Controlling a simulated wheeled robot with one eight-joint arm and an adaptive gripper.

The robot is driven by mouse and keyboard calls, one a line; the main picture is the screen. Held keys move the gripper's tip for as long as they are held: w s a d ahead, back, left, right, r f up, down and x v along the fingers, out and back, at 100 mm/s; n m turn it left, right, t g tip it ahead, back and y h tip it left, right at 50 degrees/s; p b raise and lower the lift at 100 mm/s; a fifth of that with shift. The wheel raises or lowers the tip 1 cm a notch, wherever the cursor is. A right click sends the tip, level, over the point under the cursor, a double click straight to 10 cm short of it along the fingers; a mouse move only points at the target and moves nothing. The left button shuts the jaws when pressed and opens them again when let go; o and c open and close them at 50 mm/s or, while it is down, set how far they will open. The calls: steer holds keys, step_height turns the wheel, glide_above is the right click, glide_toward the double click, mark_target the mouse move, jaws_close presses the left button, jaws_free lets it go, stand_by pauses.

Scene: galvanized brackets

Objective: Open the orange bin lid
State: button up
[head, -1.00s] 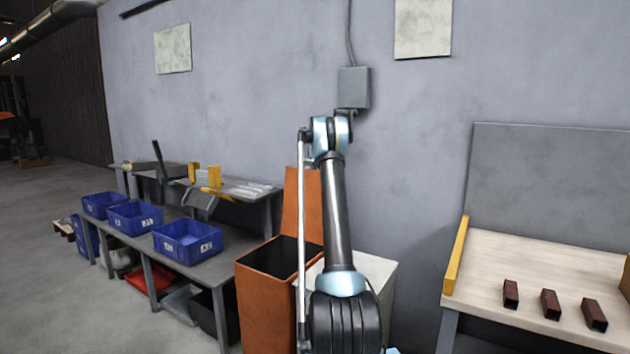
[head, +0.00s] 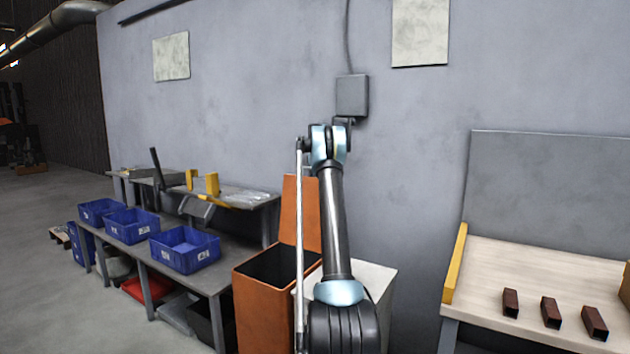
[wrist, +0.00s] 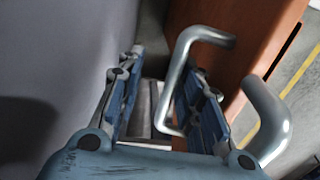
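The orange bin (head: 250,318) stands by the wall, left of my arm, with its dark inside showing. Its orange lid (head: 291,215) is raised and stands upright at the back of the opening, partly hidden by my arm. In the wrist view, an orange panel (wrist: 232,62) at the right carries a bent metal handle (wrist: 178,75). My gripper (wrist: 162,85) is open, its two blue-grey fingers apart. The right finger appears inside the handle's loop, with part of the bar between the fingers. I cannot tell whether they touch. My gripper is not clearly visible in the head view.
A grey bench (head: 225,272) with several blue bins (head: 185,262) stands at the left. A white box-like surface (head: 378,278) is behind my arm. A worktable (head: 485,270) with three brown tubes is at the right. A grey wall box (head: 352,95) hangs above the arm.

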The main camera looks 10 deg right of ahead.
step_height(320, 180, up, 12)
steer(key=shift+w+d+f, duration=0.2)
steer(key=shift+w+d, duration=0.1)
steer(key=shift+w, duration=0.1)
stand_by(0.3)
stand_by(0.4)
